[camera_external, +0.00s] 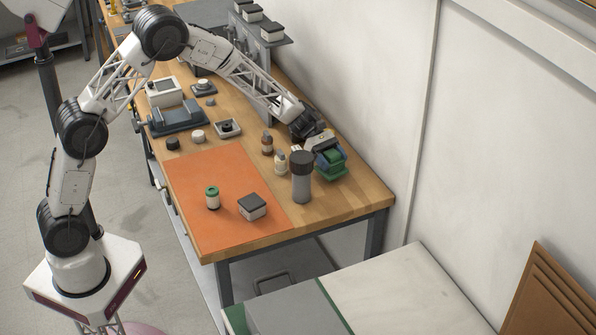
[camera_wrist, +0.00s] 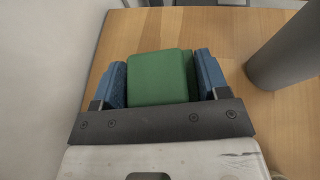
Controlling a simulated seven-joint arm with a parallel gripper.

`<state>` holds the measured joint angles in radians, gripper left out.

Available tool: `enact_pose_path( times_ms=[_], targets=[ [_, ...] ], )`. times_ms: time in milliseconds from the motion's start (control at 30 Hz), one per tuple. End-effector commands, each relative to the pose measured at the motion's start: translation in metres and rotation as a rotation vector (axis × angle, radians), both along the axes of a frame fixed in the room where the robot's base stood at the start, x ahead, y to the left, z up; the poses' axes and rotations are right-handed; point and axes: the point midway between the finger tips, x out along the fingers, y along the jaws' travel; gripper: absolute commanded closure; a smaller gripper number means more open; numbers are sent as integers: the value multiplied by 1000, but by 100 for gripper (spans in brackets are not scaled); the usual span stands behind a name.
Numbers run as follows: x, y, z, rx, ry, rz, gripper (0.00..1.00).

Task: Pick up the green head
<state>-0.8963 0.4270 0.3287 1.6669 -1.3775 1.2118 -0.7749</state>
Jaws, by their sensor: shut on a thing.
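The green head (camera_wrist: 158,82) is a blocky green piece between the two blue finger pads of my gripper (camera_wrist: 161,66) in the wrist view. The pads stand at its left and right sides, and my gripper is shut on it. In the external view my gripper (camera_external: 329,158) is at the right rear of the wooden table, with green (camera_external: 331,174) showing at and below the blue fingers. The underside of the green head is hidden, so I cannot tell whether it touches the table.
A grey cylinder with a dark cap (camera_external: 302,180) stands close beside my gripper. Bottles (camera_external: 280,163) stand behind it. An orange mat (camera_external: 220,225) holds a green-topped cylinder (camera_external: 212,198) and a small grey box (camera_external: 252,207). The wall is close on the right.

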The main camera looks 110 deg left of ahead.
Motion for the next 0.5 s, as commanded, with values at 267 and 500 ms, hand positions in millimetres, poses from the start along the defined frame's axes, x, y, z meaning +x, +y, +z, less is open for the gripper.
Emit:
enact_pose_path(
  times_ms=[267, 500],
  targets=[
    [0, 0, 43, 3, -2, 0, 75],
    [0, 0, 66, 0, -1, 0, 75]
  ],
)
